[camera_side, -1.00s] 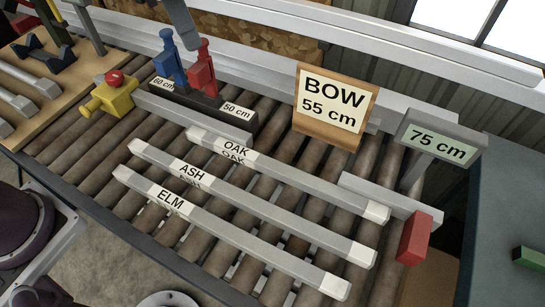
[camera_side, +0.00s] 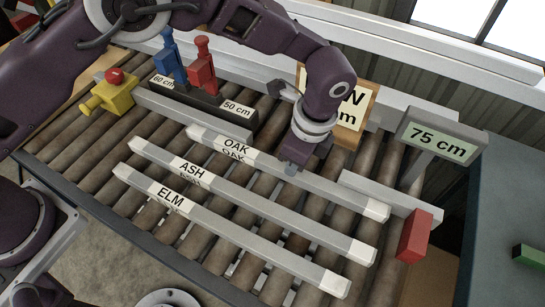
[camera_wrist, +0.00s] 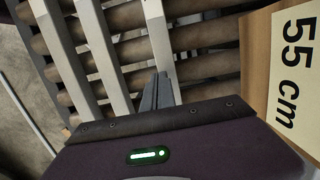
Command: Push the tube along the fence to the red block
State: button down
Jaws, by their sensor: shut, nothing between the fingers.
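Three long pale grey square tubes lie side by side on the rollers, marked OAK (camera_side: 262,168), ASH (camera_side: 250,199) and ELM (camera_side: 245,240). I cannot tell from the marks which one is meant. The red block (camera_side: 414,236) stands at the right end of a grey fence piece (camera_side: 376,199), beyond the tubes' right ends. My gripper (camera_side: 291,169) is shut and empty, pointing down at the far side of the OAK tube. Whether it touches the tube is unclear. In the wrist view its closed fingers (camera_wrist: 158,90) overlap the nearest tube (camera_wrist: 158,40).
A sign marked 55 cm (camera_wrist: 288,80) stands close behind my gripper, partly covered by my arm in the side view. A 75 cm sign (camera_side: 437,142) stands at the right. Blue (camera_side: 168,65) and red (camera_side: 204,70) clamps and a yellow stop (camera_side: 110,95) are at the left.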

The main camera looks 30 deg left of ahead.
aim_at(270, 166)
jog(key=a, duration=0.5)
jog(key=shift+d+f, duration=0.1)
jog(key=shift+f, duration=0.75)
jog(key=shift+s+d, duration=0.1)
jog(key=shift+d, duration=2.05)
